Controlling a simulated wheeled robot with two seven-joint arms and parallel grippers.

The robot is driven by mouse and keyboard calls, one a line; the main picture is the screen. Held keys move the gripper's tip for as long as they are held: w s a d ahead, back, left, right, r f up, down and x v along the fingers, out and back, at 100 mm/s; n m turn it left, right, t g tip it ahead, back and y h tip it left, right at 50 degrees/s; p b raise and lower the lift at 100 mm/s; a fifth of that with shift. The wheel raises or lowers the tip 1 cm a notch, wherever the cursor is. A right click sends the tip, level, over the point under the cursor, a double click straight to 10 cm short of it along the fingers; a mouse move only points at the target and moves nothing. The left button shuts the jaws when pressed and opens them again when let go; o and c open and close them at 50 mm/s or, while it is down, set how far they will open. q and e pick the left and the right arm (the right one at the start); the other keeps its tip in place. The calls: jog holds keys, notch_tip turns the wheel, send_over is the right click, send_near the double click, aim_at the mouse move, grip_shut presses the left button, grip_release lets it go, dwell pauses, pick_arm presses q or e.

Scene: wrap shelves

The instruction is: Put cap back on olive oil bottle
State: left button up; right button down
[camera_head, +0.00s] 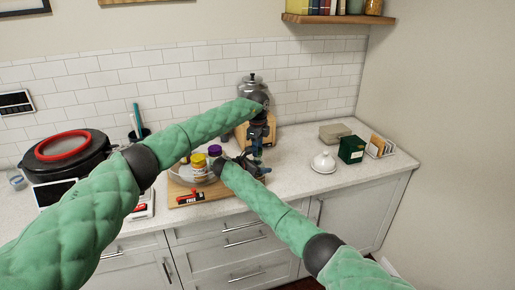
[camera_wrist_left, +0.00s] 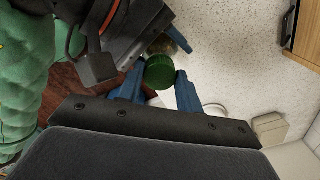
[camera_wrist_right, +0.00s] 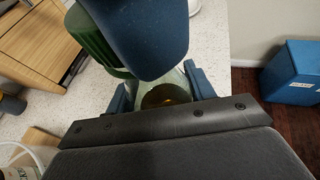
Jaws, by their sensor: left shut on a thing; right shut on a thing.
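The green cap (camera_wrist_left: 160,72) is between the blue fingers of my left gripper (camera_wrist_left: 158,88), which is shut on it. The cap also shows in the right wrist view (camera_wrist_right: 92,40), beside a large blue finger of the left gripper. My right gripper (camera_wrist_right: 165,92) is shut on the glass olive oil bottle (camera_wrist_right: 168,94), which has amber oil inside. The cap and left finger are close above the bottle; the bottle's mouth is hidden, so I cannot tell whether they touch.
A white domed dish (camera_head: 323,163), a green box (camera_head: 352,150) and a rack (camera_head: 380,147) stand right. Counter between grippers and dome is clear.

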pick_arm(q)
jog(key=m, duration=0.4)
jog(key=shift+w, duration=0.1)
jog(key=m, duration=0.4)
jog(key=shift+a, duration=0.1)
jog(key=m, duration=0.4)
jog(key=shift+m, duration=0.3)
jog(key=m, duration=0.8)
jog(key=shift+w, duration=0.1)
jog(key=m, duration=1.3)
jog(key=o, duration=1)
jog(key=shift+o, duration=0.8)
jog(key=shift+f, duration=0.1)
notch_tip(320, 180, up, 12)
